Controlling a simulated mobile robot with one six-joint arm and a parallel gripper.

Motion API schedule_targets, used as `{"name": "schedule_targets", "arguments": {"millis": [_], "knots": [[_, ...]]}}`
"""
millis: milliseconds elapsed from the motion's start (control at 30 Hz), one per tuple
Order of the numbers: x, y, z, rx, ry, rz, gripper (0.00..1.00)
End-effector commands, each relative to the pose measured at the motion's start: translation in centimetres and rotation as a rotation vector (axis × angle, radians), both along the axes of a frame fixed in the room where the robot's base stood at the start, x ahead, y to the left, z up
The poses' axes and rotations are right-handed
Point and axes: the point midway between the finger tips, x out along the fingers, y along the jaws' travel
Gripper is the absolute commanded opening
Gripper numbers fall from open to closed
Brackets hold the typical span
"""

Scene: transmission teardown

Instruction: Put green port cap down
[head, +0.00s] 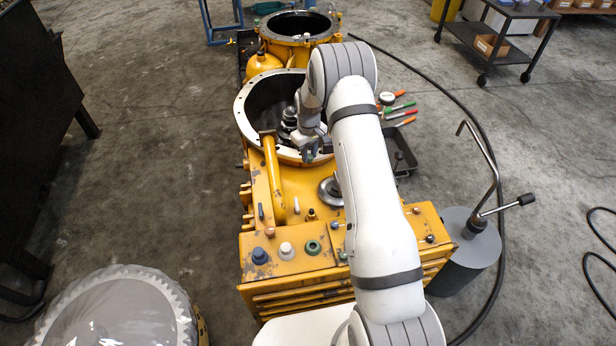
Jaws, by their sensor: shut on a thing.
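My gripper (312,149) is over the near rim of the large round opening in the yellow transmission housing (290,180). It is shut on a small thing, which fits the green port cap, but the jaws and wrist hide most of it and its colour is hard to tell.
A thick yellow pipe (273,178) runs left of the gripper. Dark stacked parts (289,122) stand in the round opening. Right of the housing are a dark tray (401,158), coloured-handled tools (400,112) and a grey cylinder (468,245).

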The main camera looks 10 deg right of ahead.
Motion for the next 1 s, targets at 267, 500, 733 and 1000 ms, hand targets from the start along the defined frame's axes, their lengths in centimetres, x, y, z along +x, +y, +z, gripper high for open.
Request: {"name": "schedule_targets", "arguments": {"millis": [267, 500, 733, 1000], "knots": [[-0.1, 0.1, -5.0, 0.0, 0.003, 0.0, 0.0], [-0.2, 0.1, -7.8, 0.0, 0.004, -0.001, 0.0], [-0.1, 0.1, -8.9, 0.0, 0.0, 0.0, 0.0], [-0.1, 0.1, -9.2, 0.0, 0.001, 0.0, 0.27]]}}
